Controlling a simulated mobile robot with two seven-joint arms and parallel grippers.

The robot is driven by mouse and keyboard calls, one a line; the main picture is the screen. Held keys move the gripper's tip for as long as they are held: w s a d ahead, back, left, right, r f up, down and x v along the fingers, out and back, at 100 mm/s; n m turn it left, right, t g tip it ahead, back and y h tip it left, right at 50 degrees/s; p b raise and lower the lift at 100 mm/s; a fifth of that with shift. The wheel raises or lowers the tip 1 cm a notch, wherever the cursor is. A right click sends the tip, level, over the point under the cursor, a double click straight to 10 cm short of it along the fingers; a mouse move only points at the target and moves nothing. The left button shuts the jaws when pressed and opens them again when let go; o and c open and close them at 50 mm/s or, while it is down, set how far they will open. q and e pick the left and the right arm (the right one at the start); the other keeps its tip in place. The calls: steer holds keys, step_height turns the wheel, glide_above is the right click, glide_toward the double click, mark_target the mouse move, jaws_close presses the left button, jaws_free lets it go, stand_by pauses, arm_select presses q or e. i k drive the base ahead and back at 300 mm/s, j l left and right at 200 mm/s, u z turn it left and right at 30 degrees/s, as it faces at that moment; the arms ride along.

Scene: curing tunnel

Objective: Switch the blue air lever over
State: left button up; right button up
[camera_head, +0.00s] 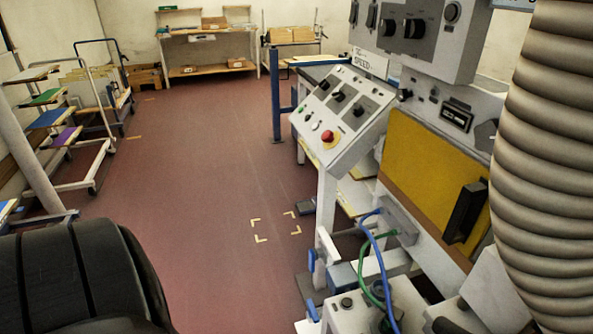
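A small blue lever (312,260) sits on the left side of the machine's grey front post, below the sloped control panel, and looks roughly upright. A second small blue piece (313,309) shows lower down, beside a grey box at the bottom edge. I cannot tell for certain which of the two is the air lever. A blue hose (377,262) and a green hose curve down just right of them. Neither of my grippers can be made out in this view.
The sloped control panel (341,117) carries a red button (327,136). A yellow panel (432,183) with a black handle is at the right. A thick ribbed duct (548,160) blocks the right edge. Racks stand at the left and back. The red floor (190,180) between is clear.

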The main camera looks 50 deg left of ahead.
mark_target(313, 254)
steer(key=u, duration=1.45)
